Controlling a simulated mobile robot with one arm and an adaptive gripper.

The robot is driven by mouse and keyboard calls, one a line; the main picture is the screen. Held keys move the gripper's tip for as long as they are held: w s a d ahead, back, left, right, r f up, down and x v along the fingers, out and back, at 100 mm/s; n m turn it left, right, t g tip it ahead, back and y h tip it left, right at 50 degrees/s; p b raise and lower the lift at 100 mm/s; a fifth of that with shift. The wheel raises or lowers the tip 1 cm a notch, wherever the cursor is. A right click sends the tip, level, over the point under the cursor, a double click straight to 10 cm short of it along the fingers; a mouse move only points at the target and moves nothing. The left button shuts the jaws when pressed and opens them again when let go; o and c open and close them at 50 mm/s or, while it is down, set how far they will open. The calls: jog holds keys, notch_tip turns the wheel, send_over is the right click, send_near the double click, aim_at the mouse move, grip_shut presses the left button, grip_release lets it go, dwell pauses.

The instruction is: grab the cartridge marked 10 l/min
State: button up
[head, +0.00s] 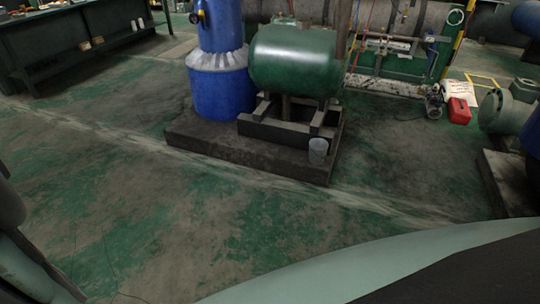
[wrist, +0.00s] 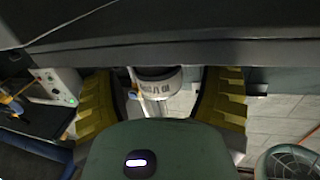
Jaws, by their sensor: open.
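In the wrist view, the yellow ridged fingers of my gripper (wrist: 158,100) stand apart, one on each side. Between and beyond them is a white round cartridge (wrist: 160,73) with dark lettering, too small and blurred to read for sure. A gap shows between the cartridge and each finger, so it is not gripped. Its top is hidden by a dark grey slab or edge (wrist: 180,52) across the upper picture, and my gripper's body covers the area below. I cannot make out the cartridge or my gripper in the head view.
In the wrist view, a control box (wrist: 50,87) with a green light is at left and a round fan-like grille (wrist: 292,162) at lower right. In the head view, a blue column (head: 221,90) and green tank (head: 296,60) stand on a plinth (head: 250,152); floor in front is clear.

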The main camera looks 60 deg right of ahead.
grip_shut()
dwell(0.8)
